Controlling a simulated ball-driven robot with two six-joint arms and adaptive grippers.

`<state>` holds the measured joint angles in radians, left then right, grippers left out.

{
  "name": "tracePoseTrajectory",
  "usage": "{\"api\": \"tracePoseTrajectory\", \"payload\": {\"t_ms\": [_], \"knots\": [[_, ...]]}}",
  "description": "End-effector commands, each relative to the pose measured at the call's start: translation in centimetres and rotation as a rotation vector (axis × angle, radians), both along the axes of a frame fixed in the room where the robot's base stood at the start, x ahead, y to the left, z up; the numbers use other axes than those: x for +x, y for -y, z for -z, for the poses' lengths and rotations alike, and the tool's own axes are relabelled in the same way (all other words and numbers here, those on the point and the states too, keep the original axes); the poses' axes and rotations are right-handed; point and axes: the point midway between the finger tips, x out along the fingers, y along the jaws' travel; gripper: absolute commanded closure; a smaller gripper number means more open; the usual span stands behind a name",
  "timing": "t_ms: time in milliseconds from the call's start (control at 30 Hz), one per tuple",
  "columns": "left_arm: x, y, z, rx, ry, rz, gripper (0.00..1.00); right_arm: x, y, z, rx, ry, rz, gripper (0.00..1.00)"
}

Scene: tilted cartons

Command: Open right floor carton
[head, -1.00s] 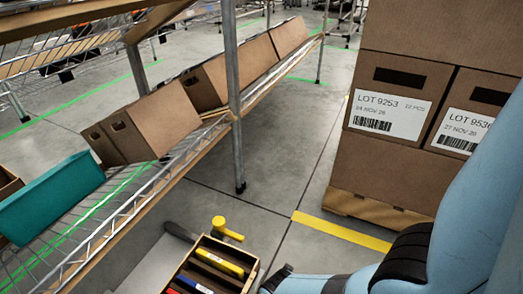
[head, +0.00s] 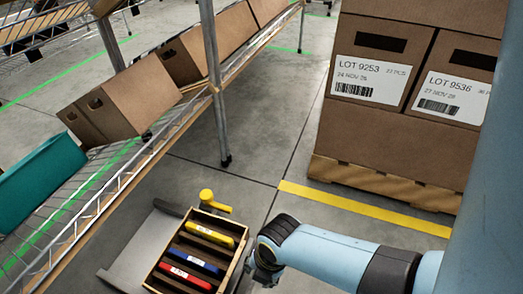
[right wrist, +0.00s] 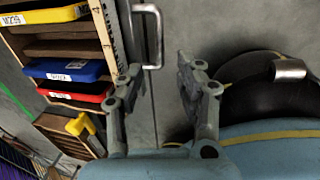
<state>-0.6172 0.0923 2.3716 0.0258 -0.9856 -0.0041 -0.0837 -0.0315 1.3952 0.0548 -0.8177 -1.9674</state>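The left one (head: 402,47) is labelled LOT 9253 and the right one (head: 468,54) LOT 9536. Each has a dark hand slot above its label, and their tops are hidden under more cardboard. My right gripper (head: 262,268) is low, left of the pallet and close beside a wooden crate. In the right wrist view my right gripper (right wrist: 160,84) has its fingers spread, with nothing between them. My left gripper is not in view.
The wooden crate (head: 154,280) holds yellow, blue and red bins; a yellow-headed thing (head: 206,196) stands behind it. A metal handle (right wrist: 158,35) shows near my right fingers. Tilted cartons (head: 130,100) and a teal bin (head: 40,182) rest on the left rack. Grey floor lies clear before the pallet.

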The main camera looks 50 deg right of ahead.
Motion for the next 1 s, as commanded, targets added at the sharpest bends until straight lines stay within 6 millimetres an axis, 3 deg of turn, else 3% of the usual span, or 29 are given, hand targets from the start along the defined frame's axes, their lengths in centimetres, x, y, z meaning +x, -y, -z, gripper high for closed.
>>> {"api": "tracePoseTrajectory", "payload": {"t_ms": [233,833,933,1000], "knots": [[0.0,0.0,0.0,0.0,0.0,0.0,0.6,-0.4,0.2,-2.1,0.0,0.0,0.0,0.64],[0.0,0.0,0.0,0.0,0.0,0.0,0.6,-0.4,0.2,-2.2,0.0,-0.001,0.0,0.64],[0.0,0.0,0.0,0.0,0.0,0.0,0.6,-1.3,0.2,-2.0,-0.001,-0.014,-0.001,0.64],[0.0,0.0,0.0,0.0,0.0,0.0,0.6,-3.0,0.4,-1.6,-0.004,-0.037,-0.003,0.64]]}}
